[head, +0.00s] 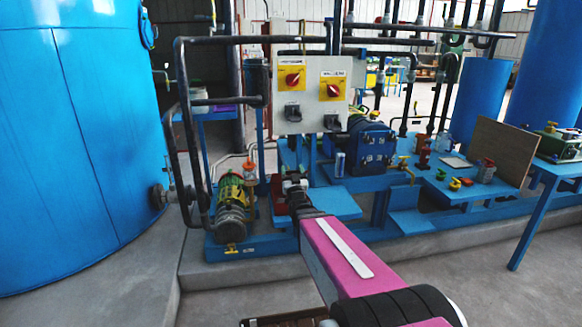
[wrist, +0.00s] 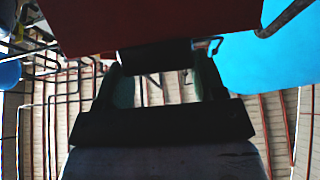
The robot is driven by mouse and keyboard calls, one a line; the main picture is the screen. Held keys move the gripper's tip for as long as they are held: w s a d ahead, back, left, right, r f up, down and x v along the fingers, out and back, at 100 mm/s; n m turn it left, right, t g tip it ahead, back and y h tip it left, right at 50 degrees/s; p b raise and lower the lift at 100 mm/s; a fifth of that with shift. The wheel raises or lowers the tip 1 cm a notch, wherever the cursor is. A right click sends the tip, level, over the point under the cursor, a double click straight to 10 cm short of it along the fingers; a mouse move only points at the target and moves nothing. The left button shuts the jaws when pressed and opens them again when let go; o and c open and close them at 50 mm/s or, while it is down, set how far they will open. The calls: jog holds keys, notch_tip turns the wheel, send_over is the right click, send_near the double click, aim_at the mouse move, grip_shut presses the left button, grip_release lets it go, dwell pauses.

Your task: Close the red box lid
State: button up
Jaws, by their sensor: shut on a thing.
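A dark red panel (wrist: 150,25), which looks like part of the red box, fills the top middle of the wrist view. A dark bar-like piece (wrist: 155,57) sits at its lower edge. My gripper (wrist: 157,72) has its fingers on either side of this piece and is shut on it; it looks like part of the lid. In the head view my gripper (head: 295,184) is at the end of my arm, at a dark red box (head: 279,196) on the blue skid. My wrist hides much of the box, so I cannot tell the lid's angle.
A grey switch panel with a red-knobbed switch (head: 292,79) stands just behind my gripper. A green and yellow pump motor (head: 231,194) and black pipes are to its left. A large blue tank (head: 70,150) fills the far left. The blue bench (head: 450,190) at right holds several valves.

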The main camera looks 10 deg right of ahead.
jog(key=shift+g, duration=0.6)
jog(key=f, duration=0.1)
jog(key=s+f, duration=0.2)
jog(key=f, duration=0.1)
grip_shut()
jog(key=o, duration=1.3)
grip_release()
jog(key=shift+w, duration=0.3)
jog(key=v, duration=1)
jog(key=shift+s+f, duration=0.25)
jog(key=shift+s, duration=0.1)
jog(key=shift+w, duration=0.1)
